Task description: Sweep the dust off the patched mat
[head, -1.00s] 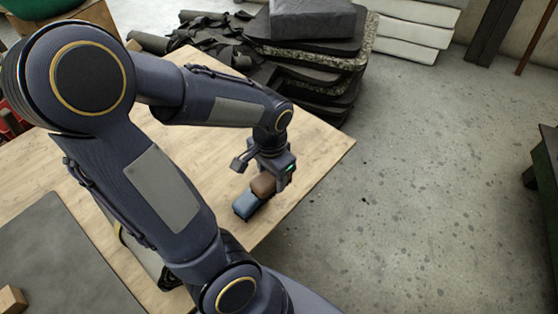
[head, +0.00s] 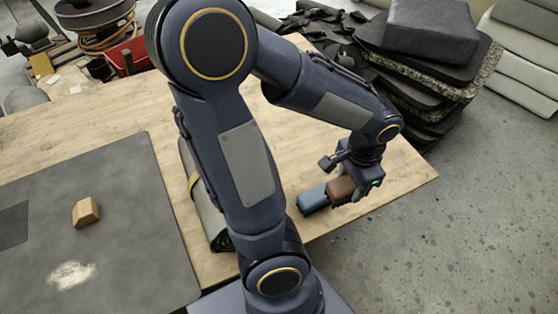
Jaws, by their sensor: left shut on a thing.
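The dark grey mat (head: 120,180) lies on the wooden table at the left, cut off by the picture's edge. A darker patch (head: 12,226) shows on it at the far left. Pale dust (head: 73,274) lies in a small smear near the mat's front. A tan wooden block (head: 87,212) sits on the mat. My left gripper (head: 350,178) is near the table's right edge, shut on a brown block-like thing (head: 341,190). A blue block-like thing (head: 313,199) is right beside it; whether they are joined is unclear. My right gripper is not in view.
A rolled sheet (head: 207,205) with a yellow band is partly hidden behind my left arm, beside the mat. Black sheets and cushions (head: 425,60) are stacked on the floor beyond the table. Bare tabletop (head: 110,115) lies behind the mat.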

